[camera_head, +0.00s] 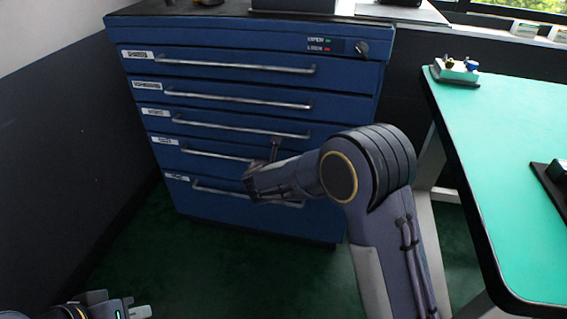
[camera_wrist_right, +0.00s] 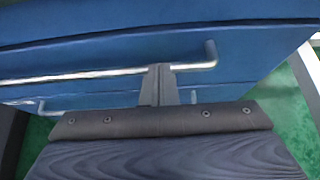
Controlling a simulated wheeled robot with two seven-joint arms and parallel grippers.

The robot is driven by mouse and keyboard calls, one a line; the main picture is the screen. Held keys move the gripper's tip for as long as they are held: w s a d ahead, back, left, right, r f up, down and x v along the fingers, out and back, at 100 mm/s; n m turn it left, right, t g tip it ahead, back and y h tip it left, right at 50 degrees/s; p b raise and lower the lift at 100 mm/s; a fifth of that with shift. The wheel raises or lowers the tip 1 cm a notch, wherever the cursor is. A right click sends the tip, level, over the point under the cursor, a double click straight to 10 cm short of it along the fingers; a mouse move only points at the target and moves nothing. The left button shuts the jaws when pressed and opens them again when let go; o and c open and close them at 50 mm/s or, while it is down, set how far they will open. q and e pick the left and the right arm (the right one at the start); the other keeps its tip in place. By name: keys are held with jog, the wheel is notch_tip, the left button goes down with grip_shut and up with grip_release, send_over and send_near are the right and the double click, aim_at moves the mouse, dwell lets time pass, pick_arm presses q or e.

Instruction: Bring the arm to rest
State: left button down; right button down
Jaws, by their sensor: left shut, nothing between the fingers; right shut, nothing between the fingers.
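My right arm reaches across to the front of the blue drawer cabinet (camera_head: 215,75). Its gripper (camera_head: 276,143) is at the level of the middle drawers. In the right wrist view the two fingers (camera_wrist_right: 162,72) are together with nothing between them, and their tips overlap a silver bar handle (camera_wrist_right: 95,76) in the picture. I cannot tell whether they touch it. My left gripper (camera_head: 138,311) is at the bottom left corner, low over the green floor, shut and empty. Most of the left arm is out of view.
A grey wall (camera_head: 70,130) bounds the left. Green floor (camera_head: 225,270) is clear in front of the cabinet. All drawers look closed.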

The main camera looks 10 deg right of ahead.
jog(key=p+v, duration=0.2)
jog(key=v, duration=0.6)
jog(key=s+d+r+m+g, duration=0.2)
jog(key=s+d+m+g, duration=0.1)
jog(key=s+d+m, duration=0.45)
jog(key=s+d+r+m+g, duration=0.2)
jog(key=s+d+m+g, duration=0.1)
jog(key=s+d+m, duration=0.5)
jog(key=s+r+m+y, duration=0.3)
jog(key=s+m+y, duration=0.5)
jog(key=s+m, duration=1.1)
notch_tip(320, 180, up, 30)
jog(key=p, duration=3)
jog(key=shift+w+a+n+p, duration=0.25)
jog(key=shift+n+p, duration=0.15)
jog(key=shift+n, duration=0.05)
